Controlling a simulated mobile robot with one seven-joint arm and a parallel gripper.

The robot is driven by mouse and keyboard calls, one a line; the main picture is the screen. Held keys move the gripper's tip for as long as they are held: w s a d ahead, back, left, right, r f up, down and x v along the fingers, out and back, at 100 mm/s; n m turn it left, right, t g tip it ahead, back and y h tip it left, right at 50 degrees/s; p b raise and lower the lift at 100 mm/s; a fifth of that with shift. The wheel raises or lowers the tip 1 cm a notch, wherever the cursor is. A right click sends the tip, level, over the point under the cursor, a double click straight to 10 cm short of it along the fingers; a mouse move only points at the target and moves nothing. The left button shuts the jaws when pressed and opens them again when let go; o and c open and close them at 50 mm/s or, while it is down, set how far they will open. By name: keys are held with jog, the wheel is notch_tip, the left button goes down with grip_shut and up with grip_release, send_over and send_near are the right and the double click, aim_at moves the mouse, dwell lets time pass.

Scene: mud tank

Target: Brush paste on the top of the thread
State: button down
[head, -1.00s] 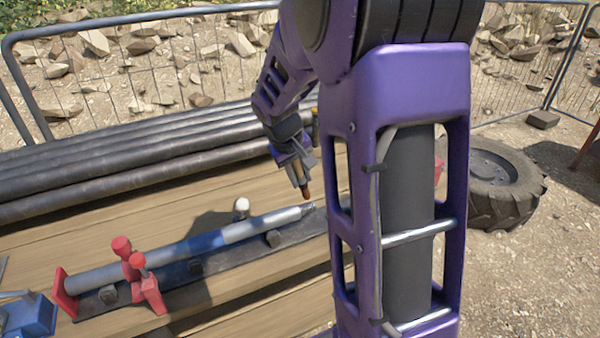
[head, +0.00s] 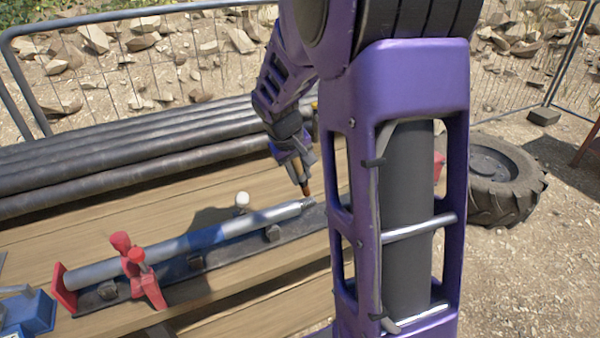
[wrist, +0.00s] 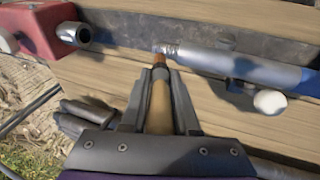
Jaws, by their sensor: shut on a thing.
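A long grey pipe (head: 225,237) lies on a dark rail on the wooden bench, with a narrow threaded end (head: 308,203) at its right. In the wrist view the thread (wrist: 168,49) is at the pipe's left end. My gripper (head: 302,172) is shut on a brush with a tan wooden handle (wrist: 160,105) and a brown tip (wrist: 160,66). The brush points down in the head view, its tip at the thread. In the wrist view the tip overlaps the near side of the thread; I cannot tell how firmly it touches. Any paste is too small to make out.
A red clamp (head: 140,270) grips the pipe's left part. A white knob (head: 242,199) stands beside the pipe. A red block with a metal tube (wrist: 75,34) faces the thread across a gap. Dark pipes (head: 130,160) lie behind the bench.

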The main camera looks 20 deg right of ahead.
jog(key=shift+f+b, duration=0.5)
jog(key=shift+f, duration=0.15)
